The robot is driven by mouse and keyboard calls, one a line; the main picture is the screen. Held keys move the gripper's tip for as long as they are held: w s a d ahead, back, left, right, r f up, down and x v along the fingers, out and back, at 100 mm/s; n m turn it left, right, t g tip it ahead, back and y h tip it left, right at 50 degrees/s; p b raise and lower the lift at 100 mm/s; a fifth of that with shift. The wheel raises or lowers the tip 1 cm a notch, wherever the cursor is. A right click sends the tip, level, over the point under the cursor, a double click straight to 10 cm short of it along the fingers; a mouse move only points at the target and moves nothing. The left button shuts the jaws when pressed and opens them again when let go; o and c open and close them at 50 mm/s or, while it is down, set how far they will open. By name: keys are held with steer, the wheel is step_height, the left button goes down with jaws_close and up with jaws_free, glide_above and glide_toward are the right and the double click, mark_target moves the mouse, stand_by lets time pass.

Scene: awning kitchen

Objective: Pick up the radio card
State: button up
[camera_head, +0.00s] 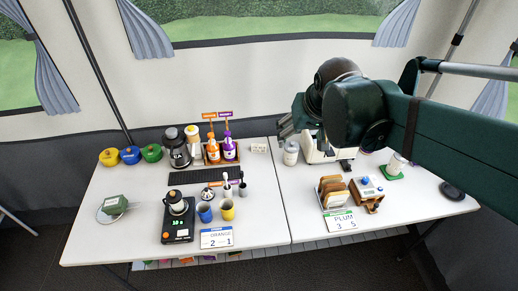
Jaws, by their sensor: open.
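My arm reaches in from the right, and my gripper (287,127) is above the back middle of the tables, near a white lidded jar (291,153). It is open, and I see nothing between its fingers. I cannot tell which thing is the radio card. A small white card (259,148) with faint print stands at the back, left of the jar. A blue-edged card (216,238) reading ORANGE 2 1 lies at the front of the left table. A green-edged card (340,221) reading PLUM 3 5 lies at the front of the right table.
Orange and purple bottles (214,150) stand in a wooden holder behind a dark mat (205,175). A scale (178,222) and two cups (227,209) are at the front. A toast rack (333,193) and a small white device (367,187) stand right.

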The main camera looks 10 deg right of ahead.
steer(key=w+a+f+g, duration=0.1)
steer(key=w+a+f, duration=0.15)
steer(key=w, duration=0.85)
steer(key=m+g, duration=0.2)
steer(key=g, duration=0.1)
glide_above(259, 146)
step_height(259, 146, down, 28)
steer(key=shift+s+a+f, duration=0.1)
steer(key=shift+s+a, duration=0.05)
steer(key=shift+f, duration=1.25)
steer(key=shift+f+b, duration=0.15)
steer(key=shift+b, duration=0.15)
